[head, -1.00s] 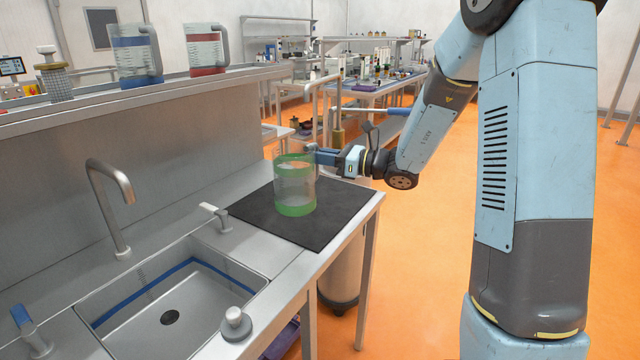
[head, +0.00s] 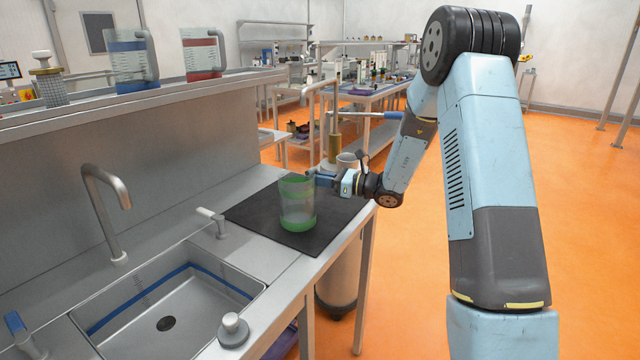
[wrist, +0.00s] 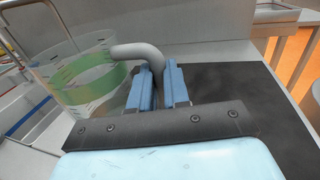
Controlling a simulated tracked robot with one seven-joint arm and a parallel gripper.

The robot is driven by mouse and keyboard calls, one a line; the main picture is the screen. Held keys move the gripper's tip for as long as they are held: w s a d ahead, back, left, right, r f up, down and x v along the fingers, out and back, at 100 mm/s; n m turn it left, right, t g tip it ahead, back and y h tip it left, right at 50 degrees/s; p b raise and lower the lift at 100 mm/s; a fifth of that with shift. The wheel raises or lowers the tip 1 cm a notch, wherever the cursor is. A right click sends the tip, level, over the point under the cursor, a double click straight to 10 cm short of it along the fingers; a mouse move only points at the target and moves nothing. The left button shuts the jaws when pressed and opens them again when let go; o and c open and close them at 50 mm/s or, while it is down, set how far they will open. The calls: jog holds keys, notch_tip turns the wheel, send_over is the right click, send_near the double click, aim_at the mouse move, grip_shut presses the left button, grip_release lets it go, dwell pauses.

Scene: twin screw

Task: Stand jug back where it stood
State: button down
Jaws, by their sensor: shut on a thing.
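The jug is a clear jug with green bands (head: 297,205) at the black mat. It also shows at the left of the wrist view (wrist: 80,75), with its grey handle (wrist: 140,52) reaching right. My gripper (head: 318,178) is at the jug's right side in the head view. In the wrist view, its blue fingers (wrist: 158,85) are shut on the handle. The jug looks about upright. I cannot tell whether its base touches the black mat (head: 255,214).
A steel sink (head: 165,300) with a tap (head: 105,210) lies left of the mat. A blue-banded jug (head: 130,58) and a red-banded jug (head: 200,55) stand on the shelf above (head: 180,95). A small lever fitting (head: 215,222) stands between sink and mat.

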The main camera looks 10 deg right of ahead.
jog(key=shift+f, duration=0.75)
jog(key=c, duration=1.1)
grip_release()
jog(key=shift+d, duration=0.1)
